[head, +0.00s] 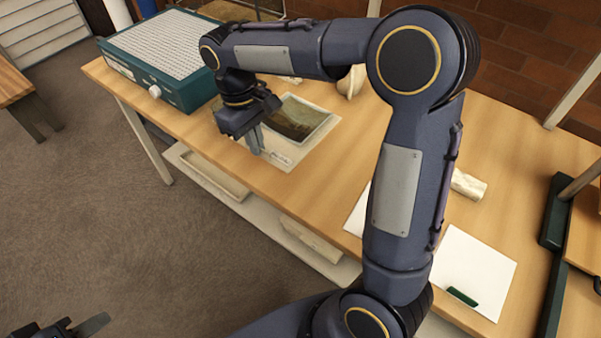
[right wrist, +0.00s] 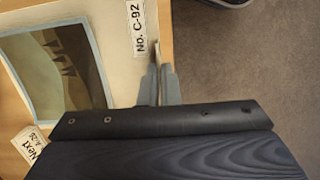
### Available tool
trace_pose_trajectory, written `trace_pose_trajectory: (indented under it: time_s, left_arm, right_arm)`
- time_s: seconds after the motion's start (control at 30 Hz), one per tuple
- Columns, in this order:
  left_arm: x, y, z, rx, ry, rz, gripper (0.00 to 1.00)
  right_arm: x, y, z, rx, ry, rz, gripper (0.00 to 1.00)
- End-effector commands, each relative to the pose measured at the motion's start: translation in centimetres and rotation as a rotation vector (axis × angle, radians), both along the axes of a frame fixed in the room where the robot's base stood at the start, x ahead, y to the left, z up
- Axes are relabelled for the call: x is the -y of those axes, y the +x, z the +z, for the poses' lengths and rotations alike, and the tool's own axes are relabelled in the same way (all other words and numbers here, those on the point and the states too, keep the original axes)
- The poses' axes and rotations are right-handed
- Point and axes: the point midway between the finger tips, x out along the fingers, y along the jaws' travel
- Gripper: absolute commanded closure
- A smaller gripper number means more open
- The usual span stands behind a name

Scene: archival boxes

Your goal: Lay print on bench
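The print (head: 296,118) is a dark landscape picture on a pale mount that lies flat, or nearly so, on the wooden bench (head: 330,175), near its front edge. In the right wrist view the print's mount (right wrist: 95,25) carries a "No. C-92" label. My right gripper (head: 258,145) points down at the front left part of the mount. In the right wrist view its fingers (right wrist: 158,85) are close together with a thin tan strip at the mount's edge between them. My left gripper (head: 62,328) is partly cut off at the bottom left, away from the bench; its opening is unclear.
A teal box with a white gridded top (head: 165,50) stands at the bench's left end. White sheets (head: 475,270) lie at the right, one with a dark green piece (head: 462,296). A pale roll (head: 468,185) lies behind them. A lower shelf (head: 215,178) holds pale boxes.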

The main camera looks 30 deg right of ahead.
Motion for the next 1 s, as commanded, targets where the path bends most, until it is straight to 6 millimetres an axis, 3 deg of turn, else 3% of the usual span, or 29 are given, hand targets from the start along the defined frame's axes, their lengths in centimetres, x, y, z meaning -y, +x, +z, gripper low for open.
trace_pose_trajectory:
  time_s: [0.13, 0.4, 0.57, 0.8, 1.0]
  left_arm:
    - [0.0, 0.0, -0.4, 0.0, 0.0, 0.0, 0.64]
    - [0.0, 0.0, -0.8, -0.001, 0.0, 0.0, 0.64]
    - [0.0, 0.0, -0.9, 0.0, 0.0, 0.0, 0.64]
    - [0.0, 0.0, -1.3, 0.0, 0.0, 0.0, 0.64]
    - [0.0, 0.0, -1.3, 0.0, 0.0, 0.0, 0.64]
  right_arm:
    - [3.2, -2.1, -2.0, -0.003, -0.001, -0.003, 1.0]
    - [5.8, -3.7, -6.0, -0.002, -0.001, -0.001, 1.0]
    - [6.4, -4.1, -6.9, -0.001, -0.001, -0.001, 1.0]
    - [6.8, -4.3, -10.1, -0.001, 0.0, 0.001, 1.0]
    - [6.8, -4.3, -10.4, 0.001, 0.0, 0.0, 1.0]
